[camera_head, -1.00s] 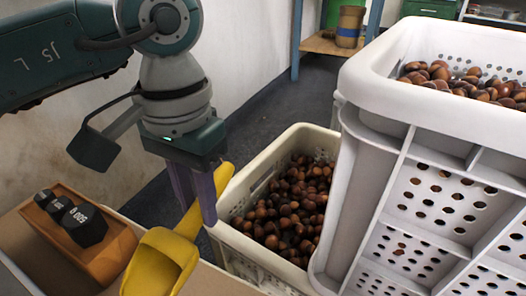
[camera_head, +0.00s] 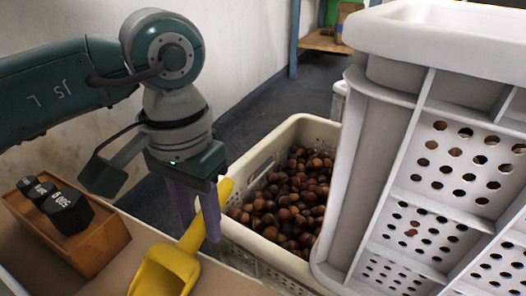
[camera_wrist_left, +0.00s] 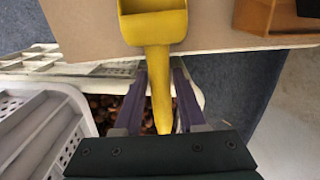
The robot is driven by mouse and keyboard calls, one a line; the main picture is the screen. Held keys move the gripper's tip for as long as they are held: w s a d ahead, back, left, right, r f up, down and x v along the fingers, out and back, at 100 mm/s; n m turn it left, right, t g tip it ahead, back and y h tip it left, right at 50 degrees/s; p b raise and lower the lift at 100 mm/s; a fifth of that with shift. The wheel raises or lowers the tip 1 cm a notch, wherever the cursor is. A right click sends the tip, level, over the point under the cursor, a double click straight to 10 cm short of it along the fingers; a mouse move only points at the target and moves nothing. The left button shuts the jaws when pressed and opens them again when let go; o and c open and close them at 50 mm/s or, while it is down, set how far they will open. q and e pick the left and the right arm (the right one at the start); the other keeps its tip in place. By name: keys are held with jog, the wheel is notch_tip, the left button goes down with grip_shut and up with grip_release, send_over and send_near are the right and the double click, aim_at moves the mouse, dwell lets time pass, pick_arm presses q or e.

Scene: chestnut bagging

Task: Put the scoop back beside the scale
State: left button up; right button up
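The yellow scoop (camera_head: 168,268) is at the bottom of the head view, its bowl over the tan table top and its handle pointing up and right past the table edge. I cannot tell whether the bowl touches the table. The scale is not seen. My right gripper is not in view.
A wooden block (camera_head: 90,245) with several black weights (camera_head: 66,209) stands left of the scoop, close to its bowl. A pale crate of chestnuts (camera_head: 258,158) stands beyond the table edge. Tall white perforated crates (camera_head: 385,150) fill the right.

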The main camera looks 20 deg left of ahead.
aim_at(200, 220)
pick_arm(q)
jog(key=shift+o, duration=1.1)
notch_tip(200, 220, up, 12)
jog(key=p, duration=0.8)
jog(key=shift+r, duration=0.15)
